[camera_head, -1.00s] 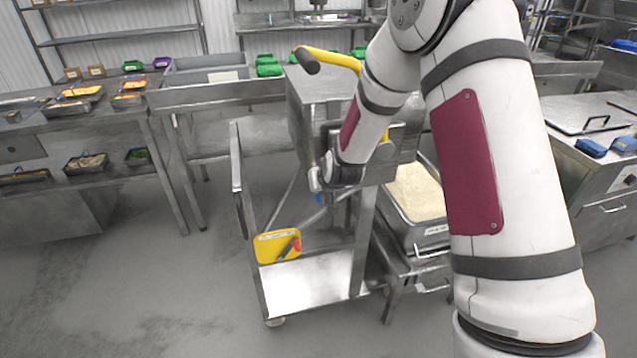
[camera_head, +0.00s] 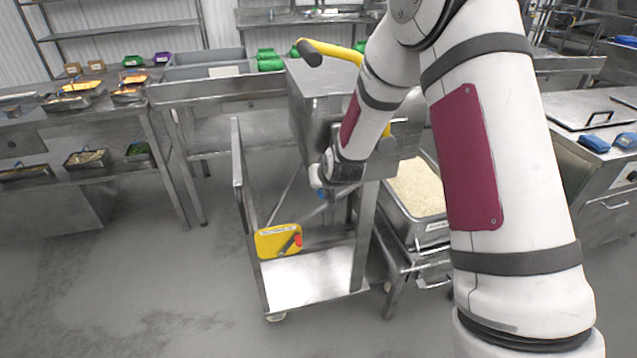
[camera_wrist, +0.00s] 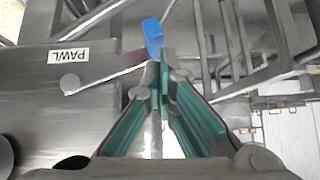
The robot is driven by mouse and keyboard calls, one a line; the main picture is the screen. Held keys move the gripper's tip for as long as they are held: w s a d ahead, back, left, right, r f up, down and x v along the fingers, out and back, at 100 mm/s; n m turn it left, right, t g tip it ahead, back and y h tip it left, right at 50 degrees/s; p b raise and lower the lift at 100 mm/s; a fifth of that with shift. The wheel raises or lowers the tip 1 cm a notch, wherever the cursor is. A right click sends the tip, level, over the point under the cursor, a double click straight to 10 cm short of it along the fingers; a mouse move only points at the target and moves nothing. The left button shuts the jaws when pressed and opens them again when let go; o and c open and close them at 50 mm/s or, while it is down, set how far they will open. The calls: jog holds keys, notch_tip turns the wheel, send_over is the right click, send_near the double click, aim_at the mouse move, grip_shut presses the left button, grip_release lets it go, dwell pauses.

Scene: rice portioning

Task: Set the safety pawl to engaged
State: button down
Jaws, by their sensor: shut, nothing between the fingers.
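The pawl is a thin metal lever with a blue tip (camera_wrist: 152,38). It runs from a round pivot beside a white PAWL label (camera_wrist: 82,54) on a grey metal housing; the blue tip also shows in the head view (camera_head: 322,195). My gripper (camera_wrist: 157,62) is shut and empty, its fingertips right at the lever's end just below the blue tip. I cannot tell whether they touch. In the head view my arm hides most of the gripper and the pivot. No engaged mark is readable.
The housing (camera_head: 312,100) stands on a wheeled metal cart with a yellow-handled lever (camera_head: 335,54) on top. A rice pan (camera_head: 433,228) stands to the right. The floor at left is clear.

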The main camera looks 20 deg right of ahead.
jog(key=w+a+r+p+v, duration=0.1)
jog(key=a+v, duration=0.1)
jog(key=v, duration=1)
jog(key=shift+w+r, duration=0.2)
jog(key=shift+r, duration=0.25)
jog(key=s+r+g, duration=0.2)
jog(key=s+r, duration=1)
jog(key=s, duration=0.2)
jog(key=s+d+r+g, duration=0.1)
jog(key=s, duration=0.9)
jog(key=s+d+r+g, duration=0.1)
jog(key=s+r, duration=0.1)
jog(key=s, duration=0.8)
jog(key=shift+s+d+r, duration=0.25)
jog(key=shift+s+r, duration=0.05)
jog(key=shift+s, duration=0.1)
